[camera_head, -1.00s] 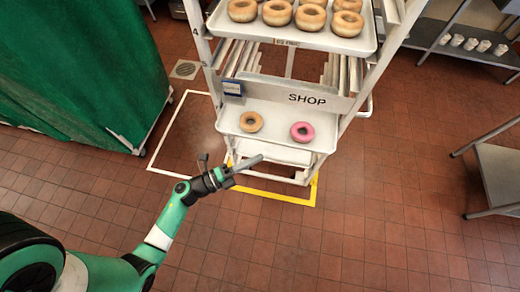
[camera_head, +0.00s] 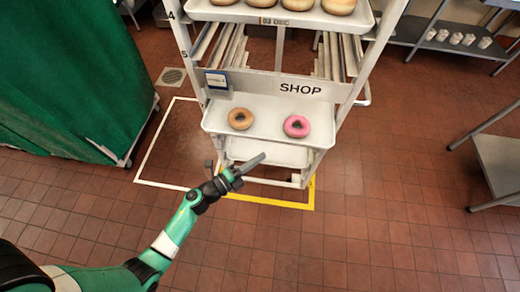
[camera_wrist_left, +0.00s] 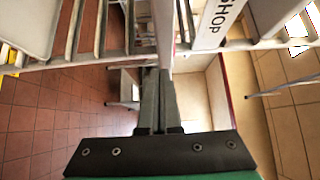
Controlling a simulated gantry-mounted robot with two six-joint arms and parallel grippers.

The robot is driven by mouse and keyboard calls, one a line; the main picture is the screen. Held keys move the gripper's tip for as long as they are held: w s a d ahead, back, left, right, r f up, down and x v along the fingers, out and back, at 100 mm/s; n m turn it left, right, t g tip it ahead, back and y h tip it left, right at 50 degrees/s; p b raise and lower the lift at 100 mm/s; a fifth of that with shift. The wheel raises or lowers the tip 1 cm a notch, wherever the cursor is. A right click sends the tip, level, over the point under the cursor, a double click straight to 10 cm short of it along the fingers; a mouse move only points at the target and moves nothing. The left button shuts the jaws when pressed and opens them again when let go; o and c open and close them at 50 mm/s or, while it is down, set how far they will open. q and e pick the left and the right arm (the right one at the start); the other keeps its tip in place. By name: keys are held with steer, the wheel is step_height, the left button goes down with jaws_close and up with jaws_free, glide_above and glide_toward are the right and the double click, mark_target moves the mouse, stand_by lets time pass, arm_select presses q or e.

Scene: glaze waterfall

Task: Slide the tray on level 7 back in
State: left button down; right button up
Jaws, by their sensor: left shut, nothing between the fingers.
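The white rack (camera_head: 184,40) stands ahead of me with trays on several levels. A white tray (camera_head: 262,134) with one plain and one pink ring donut sticks out of the front, below the SHOP sign. A second, empty white tray (camera_head: 285,155) shows just under it. I cannot read which of them is on level 7. My left gripper (camera_head: 262,156) is shut and empty, pointing up and right in front of the lower tray. Whether it touches the tray is unclear. In the left wrist view its shut fingers (camera_wrist_left: 153,75) point toward the rack frame. My right gripper is not in view.
A higher tray (camera_head: 285,20) of donuts juts out above. A green curtain (camera_head: 70,80) hangs at left. Metal tables (camera_head: 500,165) stand at right. Yellow and white lines mark the tiled floor, which is clear in front of the rack.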

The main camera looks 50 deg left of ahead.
mark_target(264, 119)
arm_select(q)
steer(key=shift+w+a+b, duration=0.15)
steer(key=shift+w+a, duration=0.5)
steer(key=shift+w, duration=0.2)
steer(key=shift+w+a+b, duration=0.15)
steer(key=shift+w+a, duration=0.5)
steer(key=shift+w, duration=0.15)
steer(key=w+a+b, duration=0.2)
steer(key=w+a, duration=0.2)
steer(key=w+a+b, duration=0.2)
steer(key=w+a, duration=0.2)
steer(key=w, duration=0.1)
steer(key=shift+f, duration=0.2)
steer(key=shift+w+a+r, duration=0.15)
steer(key=shift+w, duration=0.05)
steer(key=shift+s+r, duration=0.1)
